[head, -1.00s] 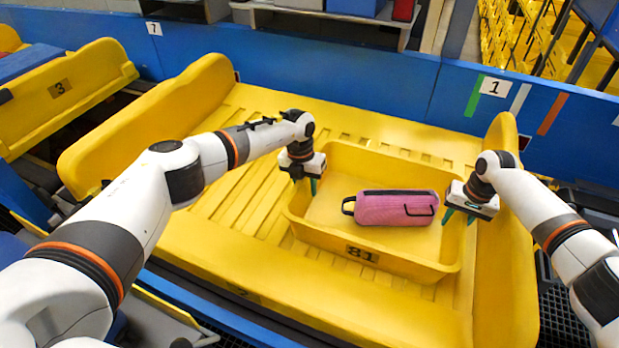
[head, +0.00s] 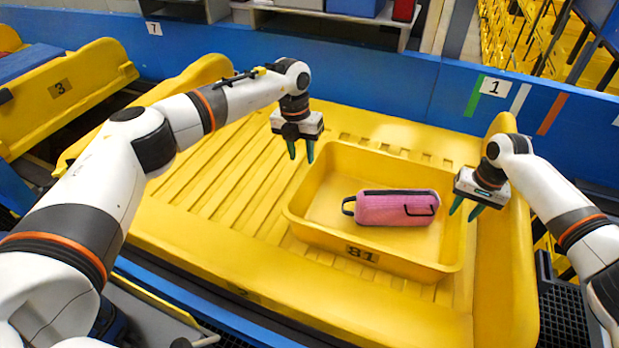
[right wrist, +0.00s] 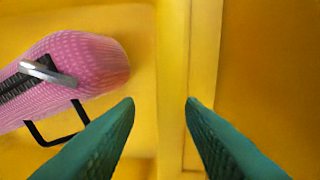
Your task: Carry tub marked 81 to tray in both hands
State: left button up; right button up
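The yellow tub marked 81 (head: 330,241) rests on the large yellow tray (head: 215,180), toward its right side. A pink zip pouch (head: 385,208) with black trim lies in the tub; it also shows in the right wrist view (right wrist: 85,62). My left gripper (head: 301,152) is open and empty, raised above the tub's far left corner. My right gripper (head: 466,210) is open above the tub's right wall. In the right wrist view the tub's rim (right wrist: 190,75) runs between its green fingers, which do not visibly clamp it.
The tray's raised right end (head: 500,250) stands close beside my right gripper. A blue wall (head: 390,85) with a label 1 runs behind. Ribbed tray floor left of the tub is bare. Another yellow tray marked 3 (head: 95,75) stands at far left.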

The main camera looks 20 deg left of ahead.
jog(key=r, duration=0.7)
jog(key=shift+s+d+r, duration=0.1)
jog(key=shift+d+r, duration=0.2)
jog(key=shift+d, duration=0.1)
